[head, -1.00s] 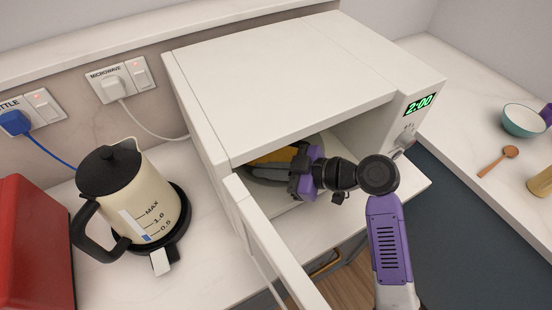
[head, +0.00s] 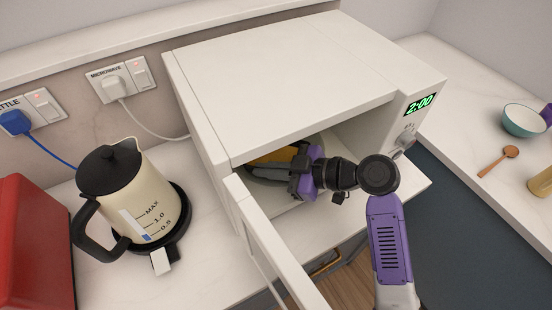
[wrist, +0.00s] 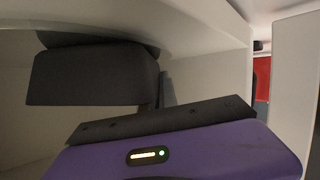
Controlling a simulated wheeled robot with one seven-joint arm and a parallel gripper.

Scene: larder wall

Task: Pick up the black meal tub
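The microwave (head: 280,85) stands with its door (head: 275,245) swung open toward me. Inside is what looks like the meal tub (head: 272,157), of which an orange-yellow top shows; its sides are mostly hidden by my gripper and the microwave's top edge. My gripper (head: 278,172) reaches in through the opening from the right, its grey fingers beside or over the tub's near side. In the wrist view, a dark grey block fills the upper left beyond my purple gripper body; I cannot tell finger from tub there, nor whether the fingers are shut.
A cream kettle (head: 130,195) stands on its base left of the microwave, with a red appliance (head: 35,245) at far left. The open door stands close below my gripper. A teal bowl (head: 523,120) and a wooden spoon (head: 498,161) lie on the right counter.

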